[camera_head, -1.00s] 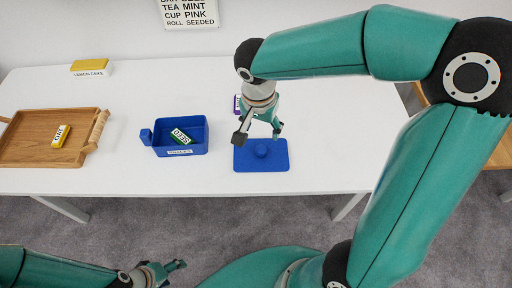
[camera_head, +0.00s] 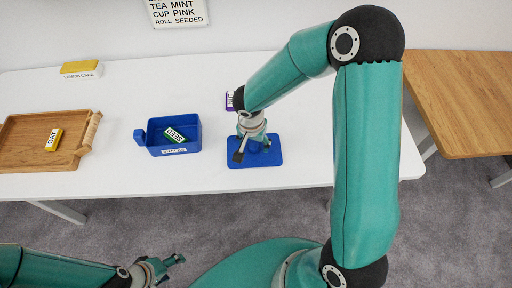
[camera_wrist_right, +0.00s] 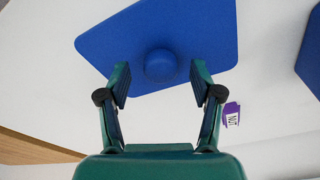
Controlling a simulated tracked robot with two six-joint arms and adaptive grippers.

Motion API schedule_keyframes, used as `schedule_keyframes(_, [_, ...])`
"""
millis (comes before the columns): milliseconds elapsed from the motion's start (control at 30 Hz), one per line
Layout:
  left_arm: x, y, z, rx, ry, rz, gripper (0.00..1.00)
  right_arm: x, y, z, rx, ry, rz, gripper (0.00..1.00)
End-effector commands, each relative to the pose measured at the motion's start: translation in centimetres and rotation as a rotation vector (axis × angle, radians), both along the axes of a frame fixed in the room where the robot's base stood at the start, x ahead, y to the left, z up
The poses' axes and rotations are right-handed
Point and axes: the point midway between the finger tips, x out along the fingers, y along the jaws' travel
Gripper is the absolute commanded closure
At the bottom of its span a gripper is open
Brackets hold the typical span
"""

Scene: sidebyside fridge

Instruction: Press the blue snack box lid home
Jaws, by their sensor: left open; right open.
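The blue lid (camera_head: 272,154), a flat plate with a round knob, lies on the white table right of the blue snack box (camera_head: 154,140). The box is open at the top, with a green bar (camera_head: 174,135) inside. My right gripper (camera_head: 254,155) is low over the lid, fingers pointing down. In the right wrist view the open fingers (camera_wrist_right: 159,78) stand on either side of the knob (camera_wrist_right: 160,65), with gaps to it. My left gripper (camera_head: 176,266) is open and empty in front of the table, over the floor.
A purple bar (camera_head: 229,100) lies on the table behind the lid. A wooden tray (camera_head: 20,155) with a yellow bar (camera_head: 54,139) is at the left. A yellow item (camera_head: 80,67) sits at the back left. The white table is clear between box and lid. A wooden table (camera_head: 465,90) stands at the right.

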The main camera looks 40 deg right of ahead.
Motion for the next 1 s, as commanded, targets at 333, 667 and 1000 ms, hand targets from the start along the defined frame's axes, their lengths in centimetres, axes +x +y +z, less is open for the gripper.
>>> schedule_keyframes(333, [-0.03, -0.01, 0.01, 0.000, 0.001, 0.000, 0.34, 0.10, -0.12, -1.63, 0.000, 0.000, 0.001, 0.35])
schedule_keyframes(667, [-0.03, -0.01, 0.01, 0.000, 0.001, 0.000, 0.34, 0.10, -0.10, -1.59, 0.000, 0.000, 0.001, 0.81])
schedule_keyframes(1000, [-0.03, -0.01, 0.01, 0.000, 0.001, 0.000, 0.34, 0.10, -0.11, -1.53, 0.000, 0.000, 0.001, 0.99])
